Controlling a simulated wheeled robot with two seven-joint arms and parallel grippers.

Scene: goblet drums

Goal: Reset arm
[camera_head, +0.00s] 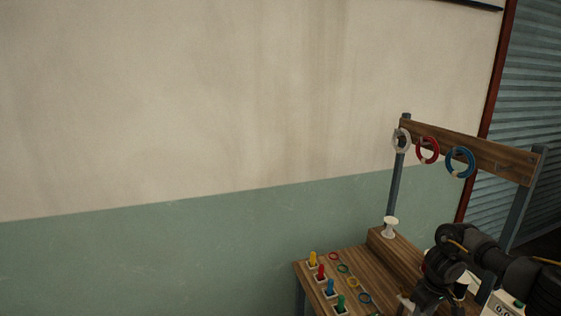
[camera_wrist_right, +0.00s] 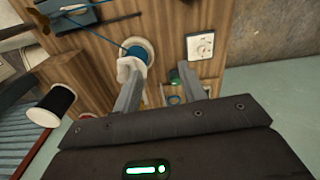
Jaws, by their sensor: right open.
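My right arm (camera_head: 455,262) comes in from the right over the wooden workbench (camera_head: 345,262) in the head view. In the right wrist view its gripper (camera_wrist_right: 160,76) is open, with two grey fingers apart over the bench top. A small white piece (camera_wrist_right: 127,66) shows at the left finger's tip; I cannot tell whether they touch. A round blue and white piece (camera_wrist_right: 140,50) with a blue cord lies just beyond. No goblet drum can be made out. My left gripper is not in view.
A rack (camera_head: 470,148) at the back of the bench carries white (camera_head: 401,138), red (camera_head: 427,149) and blue (camera_head: 461,162) coils. A white spool (camera_head: 390,228) stands on a raised step. Several coloured pegs (camera_head: 320,272) line the front left. The wall (camera_head: 180,240) side is clear.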

